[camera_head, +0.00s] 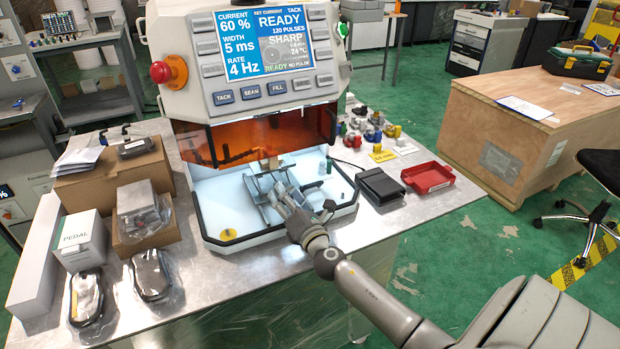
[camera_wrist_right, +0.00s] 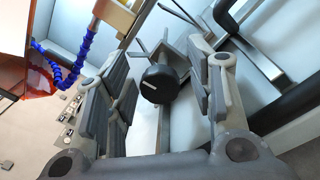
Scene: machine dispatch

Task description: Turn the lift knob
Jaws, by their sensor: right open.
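The lift knob (camera_wrist_right: 159,84) is a round black knob with a white line on its face. In the right wrist view it shows between the two open fingers of my right gripper (camera_wrist_right: 163,92), with a gap on each side; how deep it sits between them I cannot tell. In the head view my right gripper (camera_head: 283,198) is inside the front of the white welding machine (camera_head: 241,90), at the metal stand (camera_head: 262,185) on its lit floor. The knob cannot be made out there. My left gripper is not in view.
An orange shield (camera_head: 240,135) hangs above the work space. A blue jointed hose (camera_wrist_right: 75,65) shows in the wrist view. A black box (camera_head: 380,186) and red tray (camera_head: 428,177) lie to the right; cardboard boxes (camera_head: 115,180) stand to the left.

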